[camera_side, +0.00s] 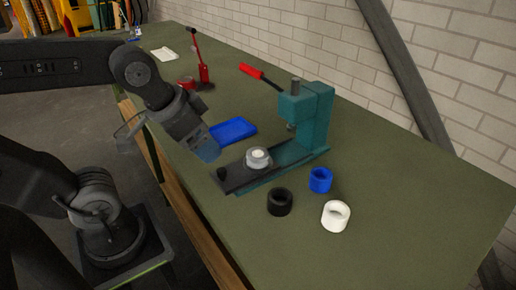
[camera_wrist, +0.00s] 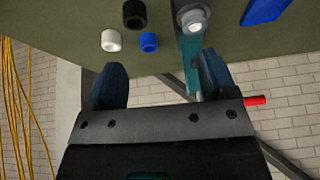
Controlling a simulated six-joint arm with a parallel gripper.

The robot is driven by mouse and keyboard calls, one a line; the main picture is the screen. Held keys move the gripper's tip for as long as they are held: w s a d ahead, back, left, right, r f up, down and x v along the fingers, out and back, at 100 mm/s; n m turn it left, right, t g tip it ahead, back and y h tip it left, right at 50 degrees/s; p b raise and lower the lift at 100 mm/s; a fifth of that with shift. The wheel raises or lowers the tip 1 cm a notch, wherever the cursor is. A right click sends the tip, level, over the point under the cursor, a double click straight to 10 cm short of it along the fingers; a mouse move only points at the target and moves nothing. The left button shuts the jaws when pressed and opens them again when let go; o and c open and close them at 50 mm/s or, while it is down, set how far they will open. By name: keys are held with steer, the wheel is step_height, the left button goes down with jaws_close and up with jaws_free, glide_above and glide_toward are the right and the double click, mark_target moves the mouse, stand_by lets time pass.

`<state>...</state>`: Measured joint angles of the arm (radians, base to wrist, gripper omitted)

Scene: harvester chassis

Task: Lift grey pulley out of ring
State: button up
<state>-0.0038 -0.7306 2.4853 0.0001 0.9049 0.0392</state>
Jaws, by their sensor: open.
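A light grey round piece, apparently the grey pulley (camera_side: 258,153), sits in a grey ring (camera_side: 258,164) on the dark slide plate of a teal press. In the wrist view the pulley (camera_wrist: 194,16) shows as a pale disc with the ring (camera_wrist: 193,29) around it, near the top. How deep it sits is too small to tell. My gripper (camera_side: 208,152) is above the bench, to the left of the ring and apart from it. In the wrist view my gripper (camera_wrist: 160,75) has its two fingers wide apart with nothing between them.
The teal press (camera_side: 306,117) with a red-handled lever (camera_side: 252,71) stands behind the ring. Black (camera_side: 280,202), blue (camera_side: 320,180) and white (camera_side: 336,216) rings lie in front. A blue tray (camera_side: 233,131) and a red hand tool (camera_side: 203,72) are farther back. The bench's right side is clear.

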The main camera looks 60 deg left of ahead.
steer(key=w+a+m+g, duration=0.3)
steer(key=w+m, duration=0.7)
steer(key=m+g, duration=0.3)
steer(key=m, duration=0.5)
glide_toward(258, 153)
steer(key=shift+s+f, duration=0.2)
steer(key=shift+f, duration=2.35)
steer(key=shift+f, duration=2.75)
steer(key=shift+c, duration=0.4)
steer(key=shift+r, duration=0.1)
steer(key=c, duration=0.6)
steer(key=shift+o, duration=0.2)
steer(key=shift+r, duration=3.5)
